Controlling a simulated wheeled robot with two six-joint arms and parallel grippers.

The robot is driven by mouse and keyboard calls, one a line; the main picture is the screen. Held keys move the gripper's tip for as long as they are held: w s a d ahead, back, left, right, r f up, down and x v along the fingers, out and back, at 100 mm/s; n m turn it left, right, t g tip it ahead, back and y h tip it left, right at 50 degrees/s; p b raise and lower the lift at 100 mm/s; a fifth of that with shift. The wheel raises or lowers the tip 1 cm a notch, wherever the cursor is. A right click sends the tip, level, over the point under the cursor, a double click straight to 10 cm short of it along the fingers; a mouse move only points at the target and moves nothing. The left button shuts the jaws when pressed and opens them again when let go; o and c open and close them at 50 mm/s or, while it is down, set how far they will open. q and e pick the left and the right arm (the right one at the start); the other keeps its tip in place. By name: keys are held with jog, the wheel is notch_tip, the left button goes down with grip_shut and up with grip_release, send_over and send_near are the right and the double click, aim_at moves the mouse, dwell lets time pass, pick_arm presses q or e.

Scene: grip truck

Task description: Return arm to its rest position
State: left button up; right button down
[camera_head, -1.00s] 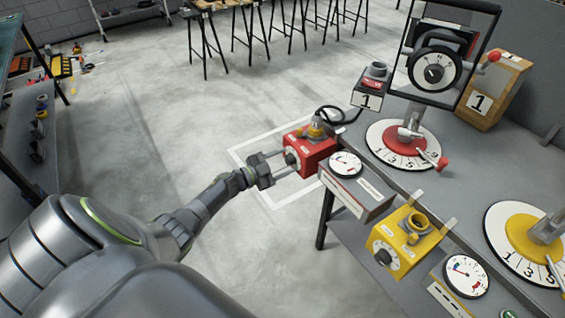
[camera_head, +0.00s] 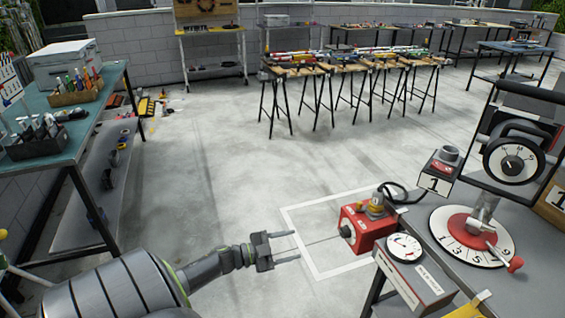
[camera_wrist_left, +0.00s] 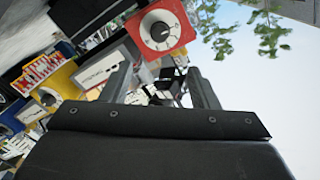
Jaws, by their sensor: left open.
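My left gripper (camera_head: 285,246) is open and empty in the head view, with its two fingers pointing right toward a red box with a dial (camera_head: 366,228). A visible gap separates the fingertips from the box. In the left wrist view the gripper's two fingers (camera_wrist_left: 160,88) stand apart with nothing between them. The red box with its round white dial (camera_wrist_left: 160,29) shows beyond them there. My right gripper is in neither view.
A grey workbench (camera_head: 430,262) at the right carries a gauge box (camera_head: 412,272) and a numbered dial with a red-tipped lever (camera_head: 470,238). A teal table (camera_head: 88,128) stands at the left. Trestle tables (camera_head: 350,66) stand at the back.

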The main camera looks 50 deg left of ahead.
pick_arm(q)
jog(key=shift+v, duration=0.9)
jog(key=s+f+n+g+y, duration=0.3)
jog(key=s+f+n+y, duration=0.3)
jog(key=f, duration=0.7)
jog(key=s+f+n+g+y, duration=0.35)
jog(key=s+f, duration=0.45)
jog(key=f, duration=0.5)
jog(key=s+d+f+n+g, duration=0.1)
jog(key=s+d+f+g, duration=0.3)
jog(key=s, duration=0.8)
jog(key=s+d+f+n+g, duration=0.2)
jog(key=s+d+f+g, duration=0.2)
jog(key=s+d+f, duration=0.5)
jog(key=s+d+h, duration=0.1)
jog(key=s+d, duration=0.1)
jog(key=shift+s+d, duration=0.2)
jog(key=shift+s, duration=0.2)
